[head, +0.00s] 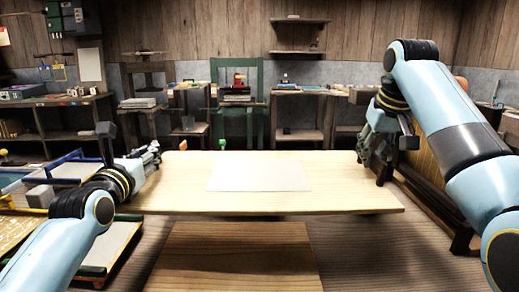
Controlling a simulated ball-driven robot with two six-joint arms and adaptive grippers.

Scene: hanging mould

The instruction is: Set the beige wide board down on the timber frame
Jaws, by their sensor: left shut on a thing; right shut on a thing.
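The beige wide board (345,190) spans the middle of the head view, flat and roughly level. A pale grey rectangle (258,175) lies on its top face. My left gripper (150,158) is at the board's left end and is shut on it. My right gripper (370,148) is at the right end and is shut on it. The finger contacts are too small or hidden to see clearly. A brown wooden surface (235,258) shows below and nearer than the board. I cannot tell whether it belongs to the timber frame, or whether the board touches anything underneath.
A low rack with a pale top (108,247) stands at the left, near my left arm. A brown slatted piece (428,180) stands at the right behind my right arm. Shelves and a green chair-like frame (240,75) line the back wall. Plank floor shows at lower right.

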